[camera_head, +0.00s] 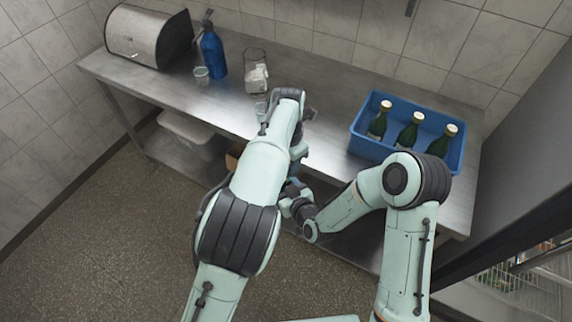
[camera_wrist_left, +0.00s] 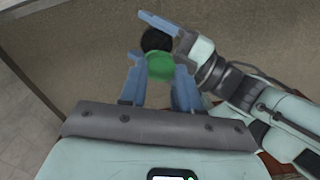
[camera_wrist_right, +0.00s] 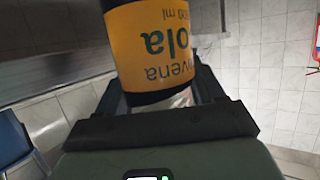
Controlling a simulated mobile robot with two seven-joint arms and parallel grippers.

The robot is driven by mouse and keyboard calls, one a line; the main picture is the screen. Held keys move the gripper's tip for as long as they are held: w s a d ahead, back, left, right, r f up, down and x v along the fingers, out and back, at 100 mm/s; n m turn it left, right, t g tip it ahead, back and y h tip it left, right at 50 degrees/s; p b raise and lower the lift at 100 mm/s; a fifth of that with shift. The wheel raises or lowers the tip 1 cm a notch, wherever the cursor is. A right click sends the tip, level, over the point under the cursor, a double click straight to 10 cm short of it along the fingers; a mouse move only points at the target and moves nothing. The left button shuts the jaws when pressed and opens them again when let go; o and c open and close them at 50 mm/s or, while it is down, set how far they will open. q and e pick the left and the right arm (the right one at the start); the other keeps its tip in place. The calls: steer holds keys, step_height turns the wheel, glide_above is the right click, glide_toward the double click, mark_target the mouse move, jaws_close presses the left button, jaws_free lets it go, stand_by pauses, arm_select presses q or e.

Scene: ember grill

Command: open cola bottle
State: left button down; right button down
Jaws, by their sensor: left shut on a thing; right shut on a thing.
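The cola bottle, with a yellow label (camera_wrist_right: 156,45) on a dark body, shows close up in the right wrist view. Its lettering appears upside down there. My right gripper (camera_wrist_right: 160,98) is shut on it. In the left wrist view a round green cap (camera_wrist_left: 160,68) sits between the fingers of my left gripper (camera_wrist_left: 158,80), which is shut on it. A dark round part (camera_wrist_left: 156,40) shows just beyond the green. In the head view both grippers meet beside the counter's front edge, my left one (camera_head: 294,176) partly hidden by its own arm. The bottle is hidden there.
A blue crate (camera_head: 364,149) with three bottles (camera_head: 409,133) stands on the right of the steel counter (camera_head: 318,110). A blue spray bottle (camera_head: 213,52), a glass jar (camera_head: 256,72), a cup (camera_head: 202,76) and a metal bread box (camera_head: 140,37) stand left. The counter's middle is mostly clear.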

arm_select(q)
steer(key=shift+a+r, duration=0.2)
steer(key=shift+r, duration=0.2)
steer(key=shift+a+r, duration=0.1)
steer(key=shift+r, duration=1.85)
steer(key=shift+w, duration=0.1)
